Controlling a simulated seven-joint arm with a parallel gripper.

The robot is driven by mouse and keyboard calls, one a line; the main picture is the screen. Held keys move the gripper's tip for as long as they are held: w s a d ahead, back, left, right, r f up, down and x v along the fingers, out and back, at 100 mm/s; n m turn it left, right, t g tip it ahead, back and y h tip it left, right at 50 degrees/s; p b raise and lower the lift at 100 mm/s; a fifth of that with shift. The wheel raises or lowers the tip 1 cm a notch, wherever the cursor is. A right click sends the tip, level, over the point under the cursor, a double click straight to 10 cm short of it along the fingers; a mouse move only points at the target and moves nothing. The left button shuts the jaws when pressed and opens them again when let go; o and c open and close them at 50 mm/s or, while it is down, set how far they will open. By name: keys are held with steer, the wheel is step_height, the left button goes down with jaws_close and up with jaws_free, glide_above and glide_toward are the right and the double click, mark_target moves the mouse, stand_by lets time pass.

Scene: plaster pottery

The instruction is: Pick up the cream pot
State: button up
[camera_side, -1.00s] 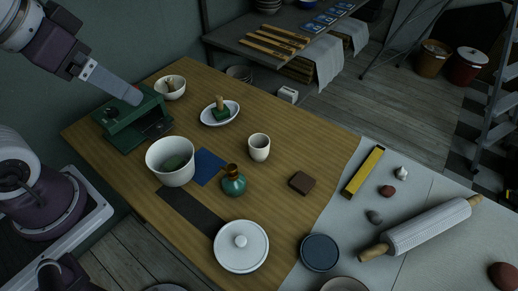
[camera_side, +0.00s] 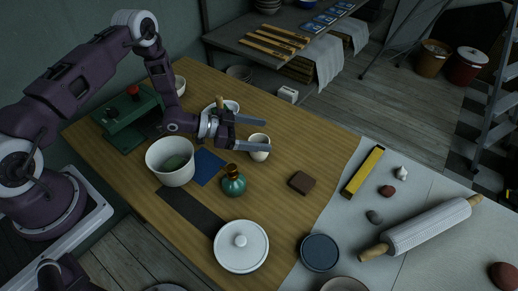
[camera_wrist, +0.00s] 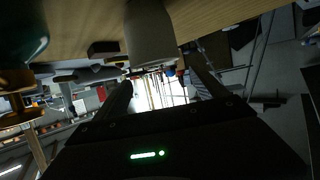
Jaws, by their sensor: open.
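The cream pot (camera_side: 259,156), a small cup-like pot, stands upright on the wooden table in the side view. My gripper (camera_side: 266,134) is open and low at the pot, with its fingers lying level and pointing right. One finger crosses in front of the pot and hides part of it; the other passes behind. In the wrist view the pot (camera_wrist: 150,35) shows between the two dark fingers of my gripper (camera_wrist: 160,72). Whether either finger touches it I cannot tell.
A teal bottle (camera_side: 232,182) stands just in front of the pot. A large white bowl (camera_side: 170,165) is at left and a dish (camera_side: 232,105) behind my gripper. A brown block (camera_side: 301,182) lies to the right. The wood between pot and block is clear.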

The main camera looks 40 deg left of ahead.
step_height(320, 180, down, 5)
steer(key=shift+r, duration=0.1)
steer(key=shift+x, duration=1.5)
steer(key=c, duration=1.5)
steer(key=shift+r, duration=0.1)
